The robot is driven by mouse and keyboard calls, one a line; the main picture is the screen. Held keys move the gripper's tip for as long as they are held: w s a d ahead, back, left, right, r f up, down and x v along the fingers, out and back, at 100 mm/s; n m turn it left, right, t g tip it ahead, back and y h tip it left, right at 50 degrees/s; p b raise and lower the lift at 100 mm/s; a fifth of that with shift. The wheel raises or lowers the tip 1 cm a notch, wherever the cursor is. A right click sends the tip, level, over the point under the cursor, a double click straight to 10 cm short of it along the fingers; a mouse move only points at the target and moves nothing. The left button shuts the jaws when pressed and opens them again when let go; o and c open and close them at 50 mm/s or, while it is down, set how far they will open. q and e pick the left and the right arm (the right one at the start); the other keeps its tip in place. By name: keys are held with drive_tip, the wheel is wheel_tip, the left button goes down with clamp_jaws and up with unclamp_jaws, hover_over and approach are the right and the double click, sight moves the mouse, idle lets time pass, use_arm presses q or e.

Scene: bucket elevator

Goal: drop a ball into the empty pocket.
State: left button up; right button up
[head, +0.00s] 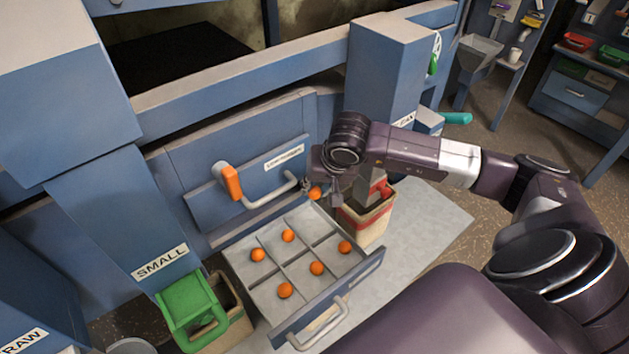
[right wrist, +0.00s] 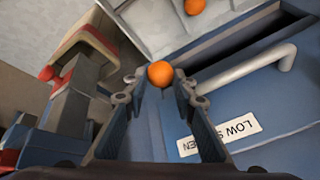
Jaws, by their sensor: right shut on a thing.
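My right gripper (head: 318,190) is shut on an orange ball (head: 315,193). In the right wrist view the ball (right wrist: 160,74) sits between the tips of the right gripper's fingers (right wrist: 158,82). The gripper is above the back right of an open, divided drawer (head: 304,258). Several orange balls lie in the drawer, one to a pocket, such as the ball at the front right (head: 344,247). The back right pocket (head: 313,220) shows no ball and lies just below the held ball. My left gripper is not in view.
The panel above the drawer has an orange-gripped lever (head: 231,182), a grey handle (head: 270,194) and a white label (head: 285,158). A red-rimmed bin (head: 365,222) stands close to the drawer's right. A green-lidded bin (head: 190,300) stands at its left under the SMALL chute (head: 125,220).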

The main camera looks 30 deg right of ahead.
sight(318, 195)
wheel_tip(318, 195, down, 4)
drive_tip(key=shift+f+b, duration=0.1)
drive_tip(key=shift+b, duration=0.6)
drive_tip(key=o, duration=1)
drive_tip(key=v, duration=1.2)
drive_tip(key=shift+w, duration=0.1)
